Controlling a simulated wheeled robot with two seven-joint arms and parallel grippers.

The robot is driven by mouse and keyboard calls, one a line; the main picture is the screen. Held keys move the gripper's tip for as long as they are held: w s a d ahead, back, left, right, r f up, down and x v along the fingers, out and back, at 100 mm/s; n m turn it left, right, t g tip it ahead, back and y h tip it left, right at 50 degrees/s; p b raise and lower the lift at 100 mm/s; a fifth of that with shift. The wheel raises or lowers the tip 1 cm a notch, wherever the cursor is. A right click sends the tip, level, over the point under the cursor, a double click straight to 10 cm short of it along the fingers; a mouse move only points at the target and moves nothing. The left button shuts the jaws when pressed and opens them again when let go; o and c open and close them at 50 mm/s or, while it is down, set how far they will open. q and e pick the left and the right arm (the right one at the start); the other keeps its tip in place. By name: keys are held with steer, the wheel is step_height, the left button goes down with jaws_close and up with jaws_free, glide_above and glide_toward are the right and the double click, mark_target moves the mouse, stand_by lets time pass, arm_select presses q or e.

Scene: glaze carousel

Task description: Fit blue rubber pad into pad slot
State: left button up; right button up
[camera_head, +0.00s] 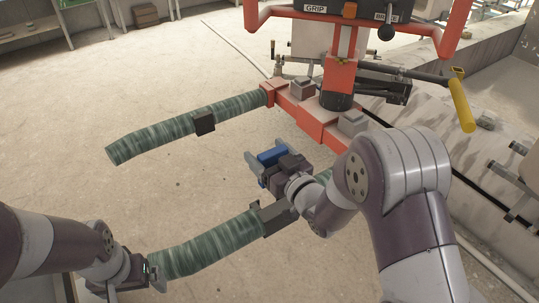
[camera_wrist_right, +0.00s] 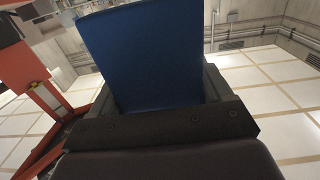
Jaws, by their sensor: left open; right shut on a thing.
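The blue rubber pad (camera_head: 272,155) is in the jaws of my right gripper (camera_head: 266,162), above the floor between two green-wrapped arms. In the right wrist view the pad (camera_wrist_right: 145,60) stands up flat and broad from the dark jaws (camera_wrist_right: 160,110). My left gripper (camera_head: 152,274) is open at the near-left end of the front green-wrapped arm (camera_head: 205,247); I cannot tell whether it touches. A dark block sits on the rear green-wrapped arm (camera_head: 163,133) and another dark block (camera_head: 273,218) on the front one. I cannot tell which part is the pad slot.
A yellow-handled lever (camera_head: 461,105) sticks out at the right. A rough low wall (camera_head: 420,130) runs along the right. The floor at left (camera_head: 90,90) is clear.

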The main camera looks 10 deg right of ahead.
steer(key=shift+a+f+b, duration=0.2)
steer(key=shift+b, duration=0.1)
step_height(320, 180, down, 5)
steer(key=b, duration=0.4)
steer(key=shift+f+b, duration=0.2)
steer(key=shift+b, duration=0.2)
step_height(320, 180, down, 6)
steer(key=b, duration=0.5)
steer(key=shift+b, duration=0.35)
stand_by(2.4)
steer(key=o, duration=1.1)
steer(key=shift+r, duration=0.1)
steer(key=shift+s, duration=0.1)
steer(key=p+v, duration=0.1)
steer(key=v, duration=1.1)
steer(key=shift+s+d+p, duration=0.2)
steer(key=shift+p, duration=0.2)
